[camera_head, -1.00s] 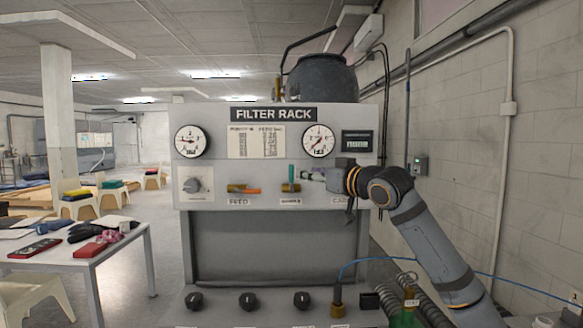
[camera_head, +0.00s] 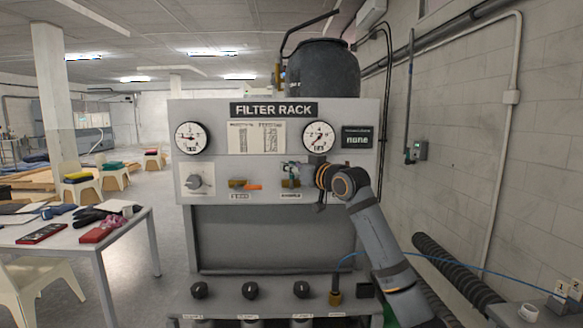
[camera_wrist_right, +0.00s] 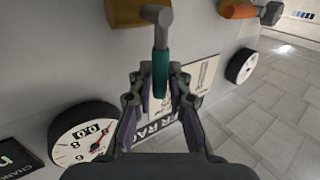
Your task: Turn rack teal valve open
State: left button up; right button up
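The teal valve has a teal handle (camera_wrist_right: 161,75) on a grey stem beside a brass body (camera_wrist_right: 138,12), on the front of the filter rack (camera_head: 190,238). In the right wrist view, which looks upside down, the handle points toward the rack's title plate, so it stands upright. My right gripper (camera_wrist_right: 160,88) is open, with one finger on each side of the handle; narrow gaps seem to show. In the head view my right gripper (camera_head: 297,170) largely covers the handle, and the brass body (camera_head: 290,183) shows below it. My left gripper is not in view.
An orange-handled valve (camera_head: 246,185) sits just left of the teal one. Two round gauges (camera_head: 190,138) (camera_head: 318,136) and a dark display (camera_head: 357,139) are above. Black knobs (camera_head: 250,290) line the lower ledge. A table with tools (camera_head: 130,232) stands at the left.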

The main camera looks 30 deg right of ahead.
grip_shut()
jog(key=shift+f, duration=0.1)
jog(key=shift+w+d+f+b, duration=0.1)
jog(key=shift+f+b, duration=0.1)
jog(key=shift+b, duration=0.25)
pick_arm(q)
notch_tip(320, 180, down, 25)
jog(key=b, duration=2.4)
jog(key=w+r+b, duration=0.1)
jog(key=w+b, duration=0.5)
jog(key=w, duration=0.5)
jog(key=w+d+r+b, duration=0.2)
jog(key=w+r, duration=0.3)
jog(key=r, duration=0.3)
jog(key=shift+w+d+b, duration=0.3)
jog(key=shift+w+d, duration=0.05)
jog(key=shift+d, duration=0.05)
pick_arm(e)
jog(key=s+d+f+m+t+h, duration=0.1)
jog(key=m+h, duration=0.5)
jog(key=m, duration=0.6)
jog(key=s+d+f+m+t+h, duration=0.1)
jog(key=d+f+m+h, duration=0.3)
jog(key=m, duration=0.9)
jog(key=shift+s+f+t+h, duration=0.4)
jog(key=shift+s+h, duration=0.2)
jog(key=shift+h, duration=1.2)
